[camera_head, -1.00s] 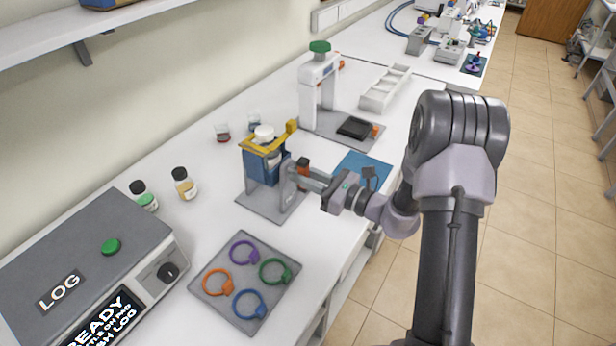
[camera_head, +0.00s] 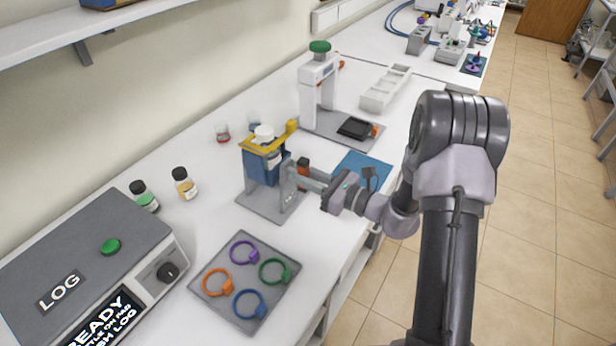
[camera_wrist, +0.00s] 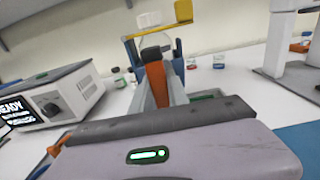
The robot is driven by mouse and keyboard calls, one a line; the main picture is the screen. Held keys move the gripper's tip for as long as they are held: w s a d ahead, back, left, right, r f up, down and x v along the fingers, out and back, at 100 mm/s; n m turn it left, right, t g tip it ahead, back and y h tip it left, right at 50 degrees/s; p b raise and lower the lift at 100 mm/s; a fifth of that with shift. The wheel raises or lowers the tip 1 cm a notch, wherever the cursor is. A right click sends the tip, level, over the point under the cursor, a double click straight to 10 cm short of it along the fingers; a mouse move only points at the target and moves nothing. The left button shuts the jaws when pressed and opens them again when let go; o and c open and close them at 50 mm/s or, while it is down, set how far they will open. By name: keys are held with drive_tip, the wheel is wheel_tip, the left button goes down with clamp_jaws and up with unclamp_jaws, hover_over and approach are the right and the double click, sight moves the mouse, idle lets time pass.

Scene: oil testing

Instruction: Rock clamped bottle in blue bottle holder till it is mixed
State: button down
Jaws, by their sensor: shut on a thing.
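The blue bottle holder (camera_head: 256,168) stands on a grey stand and base plate. A white-capped bottle (camera_head: 264,133) sits in it under a yellow clamp bar (camera_head: 291,126). My gripper (camera_head: 308,177) reaches in from the right at the stand's side. It is shut on the orange and black handle (camera_wrist: 155,75), which stands between the fingers in the wrist view. The bottle's contents are mostly hidden.
The grey LOG device (camera_head: 85,255) and two small bottles (camera_head: 184,184) are left. A mat with coloured rings (camera_head: 205,292) lies in front. A white press-like stand (camera_head: 308,95) and a white tray (camera_head: 372,100) are behind. A blue mat (camera_head: 365,165) lies right of the holder.

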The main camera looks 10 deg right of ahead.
drive_tip(key=m+p, duration=0.1)
drive_tip(key=p, duration=0.1)
drive_tip(key=r+m+p, duration=0.1)
drive_tip(key=m+p, duration=0.1)
drive_tip(key=shift+s+r, duration=0.1)
drive_tip(key=m+p, duration=0.3)
drive_tip(key=shift+f+m+p, duration=0.2)
drive_tip(key=shift+m+p, duration=0.2)
drive_tip(key=shift+m, duration=0.7)
drive_tip(key=shift+f+m, duration=0.25)
drive_tip(key=shift+m, duration=0.15)
drive_tip(key=shift+f, duration=0.15)
